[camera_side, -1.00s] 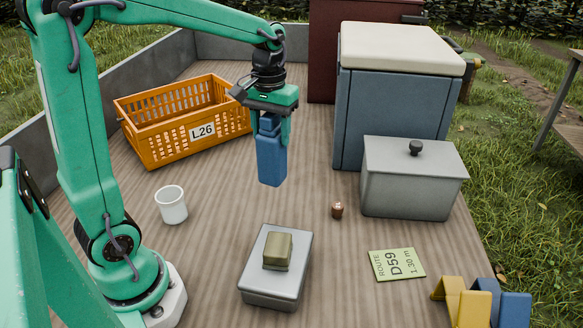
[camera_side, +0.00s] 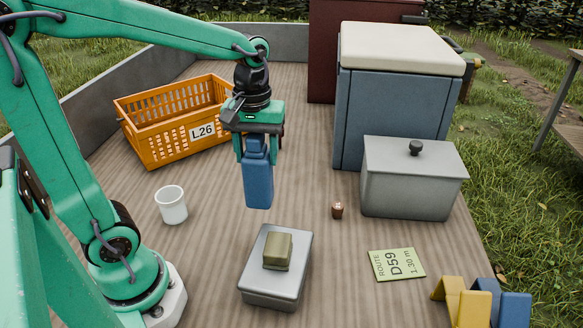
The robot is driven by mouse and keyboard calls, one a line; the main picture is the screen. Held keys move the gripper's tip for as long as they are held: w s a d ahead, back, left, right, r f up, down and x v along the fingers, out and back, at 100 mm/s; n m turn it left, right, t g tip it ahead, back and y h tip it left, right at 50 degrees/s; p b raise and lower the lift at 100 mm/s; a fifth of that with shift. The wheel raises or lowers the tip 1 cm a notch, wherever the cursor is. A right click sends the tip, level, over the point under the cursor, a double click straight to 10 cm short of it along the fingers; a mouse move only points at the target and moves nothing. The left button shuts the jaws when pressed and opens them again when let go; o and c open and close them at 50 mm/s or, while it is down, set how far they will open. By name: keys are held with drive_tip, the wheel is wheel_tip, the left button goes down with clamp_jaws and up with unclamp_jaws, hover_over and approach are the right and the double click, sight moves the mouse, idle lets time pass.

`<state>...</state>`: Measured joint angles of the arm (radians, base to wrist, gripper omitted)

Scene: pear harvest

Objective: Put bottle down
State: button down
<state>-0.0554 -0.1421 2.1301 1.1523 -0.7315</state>
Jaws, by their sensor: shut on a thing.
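A blue bottle (camera_side: 258,185) hangs upright below my gripper (camera_side: 257,150). My gripper is shut on the bottle's upper part, which the fingers partly hide. The bottle appears to be held above the wooden deck (camera_side: 225,245), behind the grey box with the olive block and in front of the orange crate. How high its base is above the deck is hard to tell from this one view.
An orange crate (camera_side: 160,148) labelled L26 stands behind left. A white cup (camera_side: 171,205) is at left, a grey box (camera_side: 270,295) with an olive block (camera_side: 277,250) in front. A small brown object (camera_side: 337,211), grey lidded bin (camera_side: 410,190) and blue cooler (camera_side: 390,120) stand right.

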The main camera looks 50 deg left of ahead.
drive_tip(key=w+a+f, duration=0.2)
drive_tip(key=a+f, duration=0.4)
drive_tip(key=a, duration=0.4)
drive_tip(key=shift+a+f, duration=0.25)
drive_tip(key=shift+a, duration=0.1)
drive_tip(key=shift+f, duration=2.15)
drive_tip(key=c, duration=0.6)
unclamp_jaws()
wheel_tip(320, 180, up, 12)
drive_tip(key=shift+s+r, duration=0.1)
drive_tip(key=shift+r, duration=0.05)
drive_tip(key=shift+d, duration=0.1)
